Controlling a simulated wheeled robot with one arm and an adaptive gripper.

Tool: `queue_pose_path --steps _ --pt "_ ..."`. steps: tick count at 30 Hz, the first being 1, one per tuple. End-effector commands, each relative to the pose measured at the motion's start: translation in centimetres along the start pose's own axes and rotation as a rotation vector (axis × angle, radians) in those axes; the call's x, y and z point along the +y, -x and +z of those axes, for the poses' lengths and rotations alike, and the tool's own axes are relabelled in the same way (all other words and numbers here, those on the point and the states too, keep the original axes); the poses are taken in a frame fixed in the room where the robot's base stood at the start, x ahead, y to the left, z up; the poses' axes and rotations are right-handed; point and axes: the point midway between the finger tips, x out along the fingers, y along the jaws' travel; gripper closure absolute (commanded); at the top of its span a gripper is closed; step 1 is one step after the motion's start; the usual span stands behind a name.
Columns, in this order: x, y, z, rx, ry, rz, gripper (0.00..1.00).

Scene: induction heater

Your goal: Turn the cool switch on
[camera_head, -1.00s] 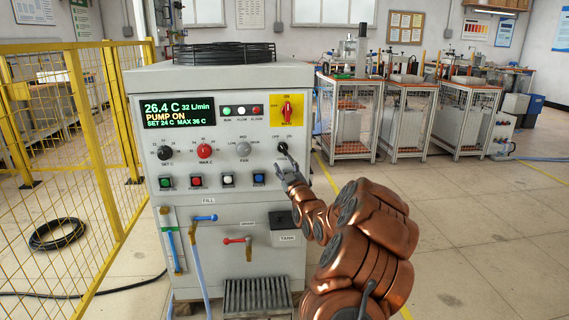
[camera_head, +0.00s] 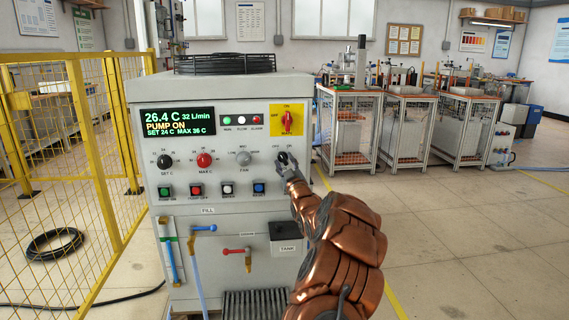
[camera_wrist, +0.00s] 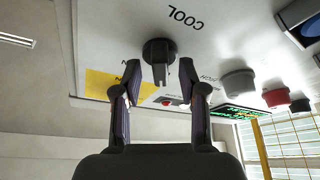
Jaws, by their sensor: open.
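The cool switch is a small black rotary knob (camera_head: 283,157) at the right of the cabinet's front panel, below OFF and ON marks. In the wrist view the same knob (camera_wrist: 159,55) sits beside the word COOL, with its raised grip bar toward me. My gripper (camera_wrist: 160,78) is open and empty, one finger on each side of the line to the knob. The fingertips are close to the knob; contact cannot be told. In the head view my gripper (camera_head: 288,169) partly covers the knob's lower side, and which mark the knob points to is unclear.
A red switch on a yellow plate (camera_head: 287,121) is above the knob. A grey fan knob (camera_head: 243,158) and a blue button (camera_head: 259,188) are to its left. The display (camera_head: 177,121) reads PUMP ON. A yellow fence (camera_head: 62,170) stands at the left.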

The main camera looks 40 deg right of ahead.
Motion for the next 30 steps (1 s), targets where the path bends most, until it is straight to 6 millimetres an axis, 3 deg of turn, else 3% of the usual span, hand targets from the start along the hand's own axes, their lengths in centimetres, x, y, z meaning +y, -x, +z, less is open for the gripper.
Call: queue_pose_path --steps 15,27,30 --pt "-0.05 -0.82 0.00 -0.001 -0.002 0.000 0.58" --pt "-0.03 -0.83 0.00 -0.001 -0.001 0.000 1.00" --pt "-0.02 -0.83 -0.02 0.000 -0.003 0.001 1.00"
